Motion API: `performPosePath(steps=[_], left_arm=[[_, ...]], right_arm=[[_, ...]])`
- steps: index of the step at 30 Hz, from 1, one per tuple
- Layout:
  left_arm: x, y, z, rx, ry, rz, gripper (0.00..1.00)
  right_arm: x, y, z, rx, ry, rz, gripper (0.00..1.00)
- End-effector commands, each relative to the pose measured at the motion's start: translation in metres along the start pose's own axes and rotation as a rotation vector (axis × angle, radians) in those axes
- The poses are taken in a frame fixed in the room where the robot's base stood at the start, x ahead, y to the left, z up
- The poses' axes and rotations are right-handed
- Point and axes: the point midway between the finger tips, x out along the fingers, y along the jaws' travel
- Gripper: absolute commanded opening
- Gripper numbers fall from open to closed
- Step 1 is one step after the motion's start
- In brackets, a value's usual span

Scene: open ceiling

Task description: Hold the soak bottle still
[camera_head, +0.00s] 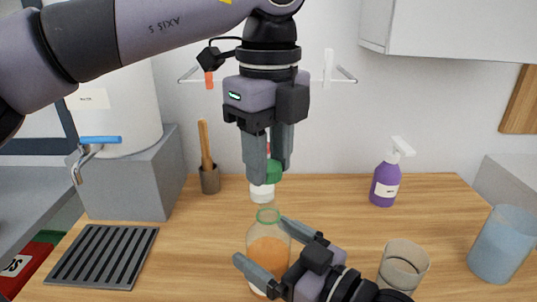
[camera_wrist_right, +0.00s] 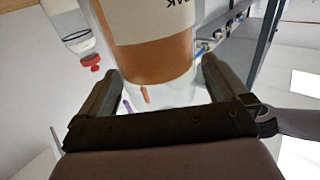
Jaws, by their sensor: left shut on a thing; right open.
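The soak bottle (camera_head: 267,250) stands on the wooden counter, clear with orange liquid and a green ring at its open-looking neck. In the right wrist view the bottle (camera_wrist_right: 150,58) fills the space ahead, with part of its label showing. My right gripper (camera_head: 262,244) is open, with one finger on each side of the bottle; a gap shows beside the fingers in the wrist view. My left gripper (camera_head: 268,172) is above and behind the bottle's neck, shut on a green cap (camera_head: 273,172). The fingers partly hide the cap.
A dark rack (camera_head: 103,256) and pestle pot (camera_head: 210,180) are left. Counter between rack and soak bottle is clear.

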Motion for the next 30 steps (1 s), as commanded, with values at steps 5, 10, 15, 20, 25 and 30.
performPosePath(steps=[5,10,15,20,25,30], left_arm=[[0.003,0.000,0.000,0.000,0.000,0.000,0.00],[0.005,0.000,0.000,0.000,0.000,0.000,0.00],[0.008,0.000,0.000,0.000,0.000,0.000,0.00],[0.008,0.000,0.000,0.000,0.000,0.000,0.00],[0.008,0.000,0.000,0.000,0.000,0.000,0.00],[0.008,0.000,0.000,0.001,0.000,0.000,0.00]], right_arm=[[-0.036,0.000,0.002,-0.003,-0.004,0.000,1.00],[-0.065,0.000,0.002,-0.003,-0.004,0.000,1.00],[-0.085,0.001,0.002,-0.002,-0.003,0.002,1.00],[-0.093,0.000,0.001,-0.001,-0.002,0.000,1.00],[-0.096,0.000,0.000,-0.001,0.000,0.000,1.00],[-0.095,0.000,0.000,-0.001,0.000,0.000,1.00]])
